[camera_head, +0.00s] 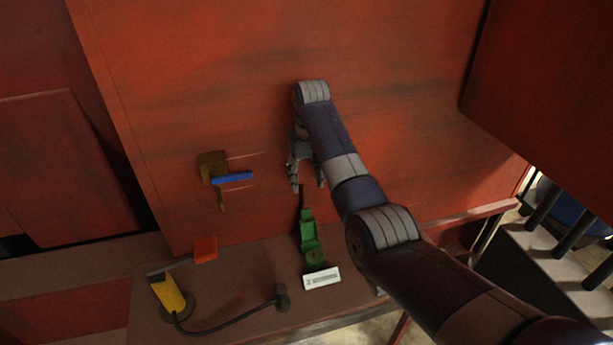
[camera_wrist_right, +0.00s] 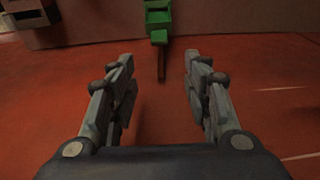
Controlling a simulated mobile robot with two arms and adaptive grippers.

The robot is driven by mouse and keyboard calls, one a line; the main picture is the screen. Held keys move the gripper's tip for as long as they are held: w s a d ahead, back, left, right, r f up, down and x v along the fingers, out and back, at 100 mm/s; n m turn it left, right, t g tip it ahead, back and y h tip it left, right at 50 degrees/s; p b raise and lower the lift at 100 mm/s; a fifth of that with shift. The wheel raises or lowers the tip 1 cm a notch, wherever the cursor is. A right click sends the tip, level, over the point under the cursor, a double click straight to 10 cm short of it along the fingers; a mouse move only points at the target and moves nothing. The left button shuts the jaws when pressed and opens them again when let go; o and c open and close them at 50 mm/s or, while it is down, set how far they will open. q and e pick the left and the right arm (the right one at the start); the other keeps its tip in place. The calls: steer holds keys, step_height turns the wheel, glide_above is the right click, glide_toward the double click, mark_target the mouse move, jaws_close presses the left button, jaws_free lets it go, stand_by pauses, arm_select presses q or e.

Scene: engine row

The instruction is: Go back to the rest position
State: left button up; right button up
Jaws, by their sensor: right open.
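My right gripper (camera_head: 306,178) hangs in front of the red panel (camera_head: 230,70), fingers pointing down. In the right wrist view its two fingers (camera_wrist_right: 160,95) are spread apart with nothing between them. A green device (camera_head: 309,240) with a thin dark stem stands just below the fingertips. It also shows in the right wrist view (camera_wrist_right: 158,20), beyond the fingertips and apart from them. My left gripper is in neither view.
A brown bracket with a blue handle (camera_head: 232,178) is on the panel left of my gripper. On the ledge (camera_head: 235,265) are a red block (camera_head: 205,249), a yellow device (camera_head: 168,295) with a black cable, and a white label (camera_head: 321,278). Dark pipes (camera_head: 575,235) stand at the right.

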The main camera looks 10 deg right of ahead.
steer(key=shift+t, duration=0.5)
steer(key=s+d+f, duration=0.1)
steer(key=s+f, duration=0.4)
steer(key=f, duration=0.1)
steer(key=s+d+f, duration=0.2)
steer(key=s+f, duration=0.4)
steer(key=s+d+f, duration=0.1)
steer(key=s+f, duration=0.4)
steer(key=f, duration=0.1)
steer(key=shift+s+d+f, duration=0.15)
steer(key=shift+s, duration=0.1)
steer(key=s+r+n+t, duration=0.1)
steer(key=s+r+n, duration=0.1)
steer(key=s, duration=2.5)
step_height(320, 180, down, 27)
steer(key=g+b, duration=0.1)
steer(key=b, duration=0.1)
steer(key=s+d+f+g+b, duration=0.1)
steer(key=s+d+f, duration=0.1)
steer(key=s+f, duration=1.6)
steer(key=shift+d+f+g, duration=0.15)
steer(key=shift+g, duration=0.15)
